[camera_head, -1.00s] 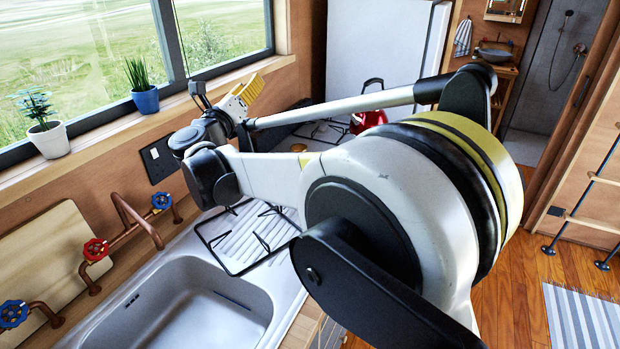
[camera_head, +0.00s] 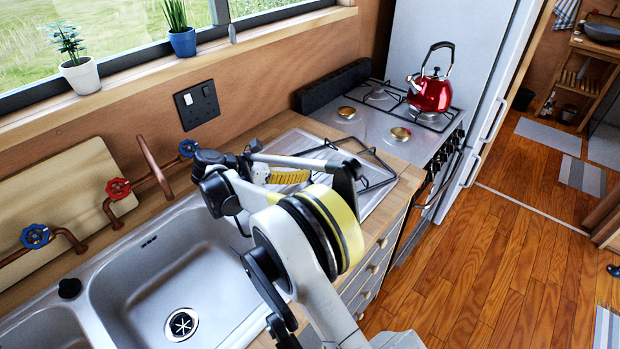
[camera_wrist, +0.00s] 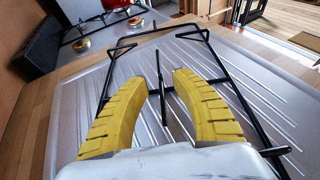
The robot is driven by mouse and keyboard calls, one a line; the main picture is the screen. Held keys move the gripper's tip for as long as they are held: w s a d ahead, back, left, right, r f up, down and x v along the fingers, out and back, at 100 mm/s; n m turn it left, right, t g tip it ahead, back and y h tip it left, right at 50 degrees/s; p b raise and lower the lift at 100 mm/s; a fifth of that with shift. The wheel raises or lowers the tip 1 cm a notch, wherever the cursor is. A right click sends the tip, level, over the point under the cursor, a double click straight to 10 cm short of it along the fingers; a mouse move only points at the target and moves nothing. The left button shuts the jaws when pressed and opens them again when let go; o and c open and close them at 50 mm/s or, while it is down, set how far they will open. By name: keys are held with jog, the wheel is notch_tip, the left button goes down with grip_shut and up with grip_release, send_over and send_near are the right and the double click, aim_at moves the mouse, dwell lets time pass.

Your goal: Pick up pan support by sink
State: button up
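The pan support (camera_head: 385,163) is a black wire frame with inward prongs, lying on the ribbed drainboard beside the sink. My arm hides part of it in the head view. It fills much of the wrist view (camera_wrist: 162,95), with one prong standing in the gap between my fingers. My gripper (camera_wrist: 160,80) is open, its two yellow fingers apart over the frame. I cannot tell whether they touch it. In the head view my gripper (camera_head: 290,177) shows only partly behind my arm.
The sink basin (camera_head: 180,285) is at the left, with copper pipes and red and blue valves (camera_head: 118,188) behind it. The stove (camera_head: 385,125) with a red kettle (camera_head: 431,93) stands beyond the counter. A wall socket (camera_head: 197,104) is above. Wooden floor (camera_head: 480,260) lies open at right.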

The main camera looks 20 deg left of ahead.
aim_at(315, 168)
jog(key=b+x, duration=0.1)
jog(key=x, duration=0.4)
jog(key=shift+w+d+b, duration=0.25)
jog(key=shift+w+b, duration=0.05)
jog(key=shift+c, duration=0.5)
grip_shut()
jog(key=shift+r, duration=0.1)
